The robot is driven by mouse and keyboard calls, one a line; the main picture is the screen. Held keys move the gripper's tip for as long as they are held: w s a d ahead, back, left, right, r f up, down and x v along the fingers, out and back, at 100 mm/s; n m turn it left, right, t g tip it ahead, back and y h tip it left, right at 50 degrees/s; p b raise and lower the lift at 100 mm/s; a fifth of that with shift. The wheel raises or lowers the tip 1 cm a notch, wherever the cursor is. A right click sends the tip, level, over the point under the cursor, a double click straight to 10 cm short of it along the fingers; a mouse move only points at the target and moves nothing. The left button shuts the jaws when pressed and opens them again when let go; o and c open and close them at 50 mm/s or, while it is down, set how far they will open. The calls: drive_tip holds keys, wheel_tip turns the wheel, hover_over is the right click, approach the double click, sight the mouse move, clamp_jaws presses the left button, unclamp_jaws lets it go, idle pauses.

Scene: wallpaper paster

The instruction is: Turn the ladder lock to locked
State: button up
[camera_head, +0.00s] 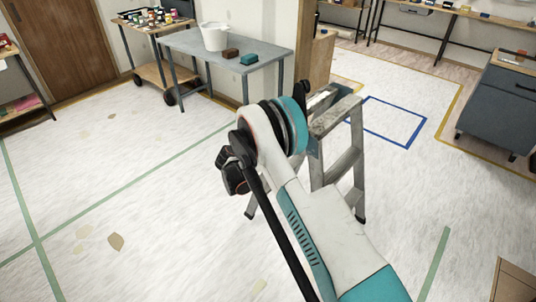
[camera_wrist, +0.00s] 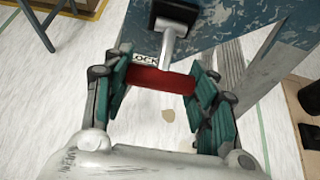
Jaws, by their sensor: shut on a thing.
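The ladder (camera_head: 345,165) is a worn grey-metal stepladder standing on the floor, partly behind my arm in the head view. In the wrist view, the ladder lock has a black mount (camera_wrist: 176,12), a grey lever (camera_wrist: 169,45) and a red crossbar handle (camera_wrist: 158,79). A label reading "LOCK" (camera_wrist: 144,58) is beside the lever. My gripper (camera_wrist: 160,84) has its teal-padded fingers at both ends of the red handle and is shut on it. In the head view my arm hides the gripper and the lock.
A grey table (camera_head: 265,44) with a white bucket (camera_head: 214,36) stands behind the ladder. A wheeled cart (camera_head: 150,72) is to its left, and a dark cabinet (camera_head: 497,105) is at the right. The floor left of the ladder is mostly clear, with green tape lines.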

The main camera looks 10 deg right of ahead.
drive_tip(key=shift+w+d+f+t+h, duration=0.1)
drive_tip(key=shift+f+t+h, duration=0.3)
drive_tip(key=shift+h, duration=0.1)
idle(0.3)
drive_tip(key=o, duration=1.1)
drive_tip(key=shift+c, duration=0.2)
drive_tip(key=v, duration=1.2)
drive_tip(key=shift+f, duration=0.15)
